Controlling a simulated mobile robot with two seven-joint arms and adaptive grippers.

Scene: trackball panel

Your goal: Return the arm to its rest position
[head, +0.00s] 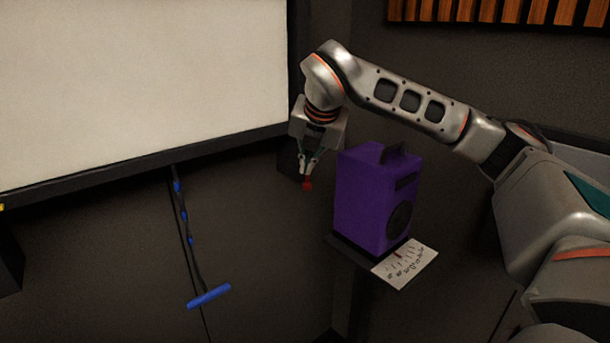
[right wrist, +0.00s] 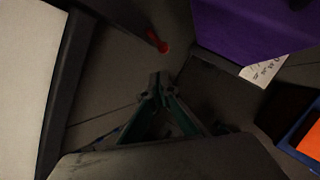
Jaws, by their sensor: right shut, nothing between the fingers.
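My right arm reaches in from the right in the head view. Its gripper (head: 308,168) points down, left of a purple box, with its fingertips together and nothing held. In the right wrist view the closed fingertips (right wrist: 158,82) show at the middle. A small red thing (head: 307,185) shows just below the fingertips in the head view. In the right wrist view this red thing (right wrist: 157,41) is apart from the fingertips. A dark box (head: 289,163) is partly hidden behind the gripper. My left gripper is not in view.
The purple box (head: 362,203) with a top handle stands on a small dark stand, with a marked white card (head: 406,264) at its front. A large white screen (head: 140,85) fills the left. A cord with a blue bar (head: 209,296) hangs below it.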

